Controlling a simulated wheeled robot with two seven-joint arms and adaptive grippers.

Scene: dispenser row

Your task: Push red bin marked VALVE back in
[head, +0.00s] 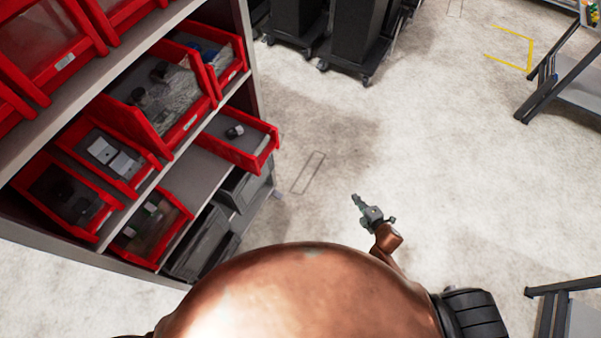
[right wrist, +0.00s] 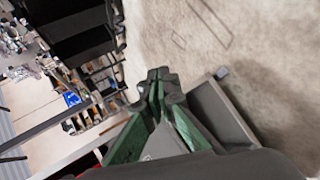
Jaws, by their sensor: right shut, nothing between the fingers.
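Red bins stand on a grey shelf unit at the left of the head view. Their labels are too small to read, so I cannot tell which one is marked VALVE. One red bin (head: 262,163) at the right end of a lower row holds a small dark part. A larger red bin (head: 180,130) above it sticks out towards me and holds dark parts and a clear bag. My right gripper (head: 357,200) is shut and empty, over open floor to the right of the shelf, apart from the bins. Its closed fingers show in the right wrist view (right wrist: 158,80). My left gripper is out of view.
Grey bins (head: 205,245) sit on the lowest shelf level. Dark wheeled containers (head: 365,35) stand at the back. Dark-framed carts stand at the right edge (head: 575,80). The pale floor between shelf and carts is clear.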

